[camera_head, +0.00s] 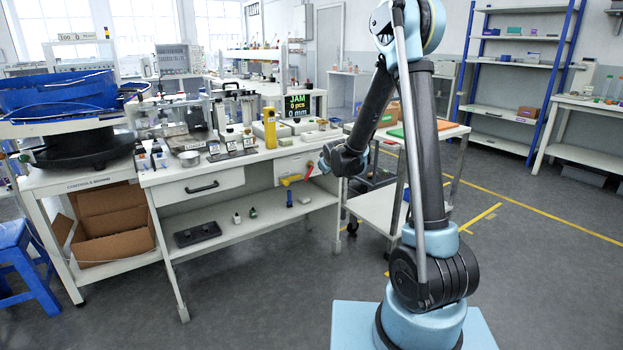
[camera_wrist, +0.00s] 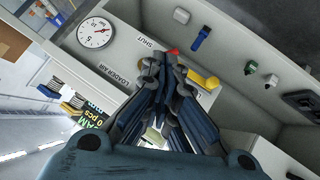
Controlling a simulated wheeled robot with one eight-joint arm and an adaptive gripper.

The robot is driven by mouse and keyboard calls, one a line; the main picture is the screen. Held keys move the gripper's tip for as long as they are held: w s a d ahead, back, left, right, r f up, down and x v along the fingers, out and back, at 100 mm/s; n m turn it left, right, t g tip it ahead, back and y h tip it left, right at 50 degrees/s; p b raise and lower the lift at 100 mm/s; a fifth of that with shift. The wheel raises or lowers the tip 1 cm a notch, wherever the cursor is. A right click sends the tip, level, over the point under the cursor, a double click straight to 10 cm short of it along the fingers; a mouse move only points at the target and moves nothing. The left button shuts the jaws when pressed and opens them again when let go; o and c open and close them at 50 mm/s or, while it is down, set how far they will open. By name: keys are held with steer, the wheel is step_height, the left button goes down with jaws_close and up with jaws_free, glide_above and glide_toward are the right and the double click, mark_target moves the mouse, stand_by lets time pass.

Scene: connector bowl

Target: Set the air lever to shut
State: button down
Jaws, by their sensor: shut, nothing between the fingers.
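The air valve is on the front of the workbench, beside panel lettering that reads LOADER AIR and SHUT in the wrist view. A yellow lever-like part (camera_wrist: 205,80) shows just right of my fingers, and it also shows in the head view (camera_head: 290,180). A small red part (camera_wrist: 172,50) shows just beyond my fingertips; it also shows in the head view (camera_head: 309,172). My gripper (camera_wrist: 163,58) is shut and empty, close to these parts. My fingers hide part of the valve, so I cannot tell whether they touch it or the lever's exact angle.
A round dial gauge (camera_wrist: 95,33) is on the panel beside the lettering. The bench's lower shelf (camera_head: 255,222) holds small bottles, a blue item and a dark tray. A cart (camera_head: 385,205) stands right of the bench. Floor in front of the bench is clear.

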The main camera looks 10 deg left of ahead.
steer(key=s+d+r+m+g+h, duration=0.15)
steer(key=s+d+r, duration=0.25)
steer(key=s+d, duration=0.6)
steer(key=s+d+r+m+g+h, duration=0.1)
steer(key=s+d+r+m+g, duration=0.15)
steer(key=s+d, duration=0.8)
steer(key=s+d+f+m+g, duration=0.2)
steer(key=s, duration=1.2)
steer(key=s+d+f+m+g, duration=0.2)
steer(key=s+f, duration=0.1)
steer(key=s, duration=1.1)
steer(key=shift+s+f+m, duration=0.15)
steer(key=shift+f+m, duration=0.1)
steer(key=shift+m, duration=0.05)
steer(key=shift+d, duration=0.1)
steer(key=shift+s, duration=0.15)
